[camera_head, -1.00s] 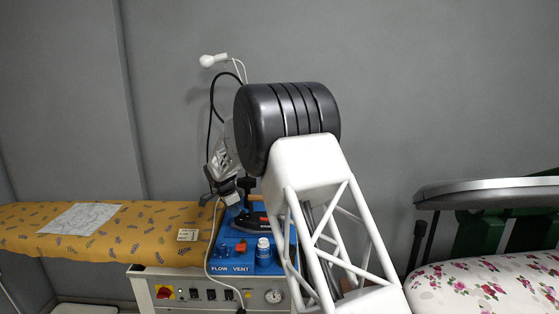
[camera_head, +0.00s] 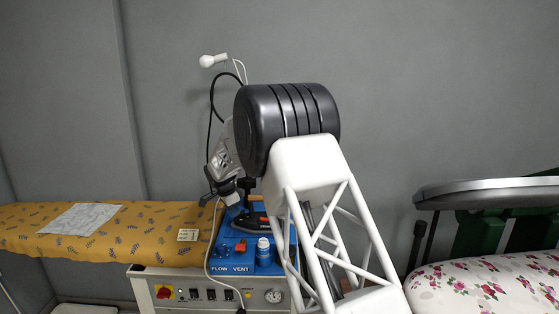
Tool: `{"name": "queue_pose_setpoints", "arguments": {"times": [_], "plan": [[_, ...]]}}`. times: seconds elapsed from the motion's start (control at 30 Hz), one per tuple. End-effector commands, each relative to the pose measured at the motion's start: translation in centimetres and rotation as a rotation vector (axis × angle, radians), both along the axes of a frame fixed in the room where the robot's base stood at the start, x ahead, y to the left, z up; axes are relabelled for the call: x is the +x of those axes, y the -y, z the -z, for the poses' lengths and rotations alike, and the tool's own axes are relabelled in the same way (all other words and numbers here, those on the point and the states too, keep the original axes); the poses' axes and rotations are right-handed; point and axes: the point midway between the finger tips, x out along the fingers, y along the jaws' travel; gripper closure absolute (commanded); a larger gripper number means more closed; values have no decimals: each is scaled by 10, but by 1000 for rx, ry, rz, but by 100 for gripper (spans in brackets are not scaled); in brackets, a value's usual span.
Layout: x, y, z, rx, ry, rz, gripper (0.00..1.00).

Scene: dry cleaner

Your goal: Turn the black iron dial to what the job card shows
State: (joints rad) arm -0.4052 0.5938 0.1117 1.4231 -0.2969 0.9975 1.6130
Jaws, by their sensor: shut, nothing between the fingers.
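A dark iron (camera_head: 257,219) sits on the blue top of the pressing unit (camera_head: 234,270). A black knob-like part on a stem rises beside it; I cannot make out a dial pointer or marks. A small cream card (camera_head: 188,235) with tiny unreadable print is on the yellow board, left of the blue top; it looks like the job card. My gripper (camera_head: 227,190) is above and left of the iron, shut and empty. Its fingertips are too small and dark to tell whether they touch anything.
The blue panel bears a blue dial (camera_head: 223,252), a red switch (camera_head: 240,246) and a blue-and-white knob (camera_head: 264,251). A pale cord hangs at its left. A printed sheet (camera_head: 80,218) lies on the yellow board (camera_head: 150,235). A floral board (camera_head: 490,285) is at right.

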Motion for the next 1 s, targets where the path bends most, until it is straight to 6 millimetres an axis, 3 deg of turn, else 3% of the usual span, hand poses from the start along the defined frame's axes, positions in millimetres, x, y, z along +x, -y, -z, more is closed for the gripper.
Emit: {"name": "queue_pose_setpoints", "arguments": {"times": [0.03,1.0], "plan": [[-4,3,19,-8,-20,1,100],[10,-5,19,-8,-19,1,100]]}}
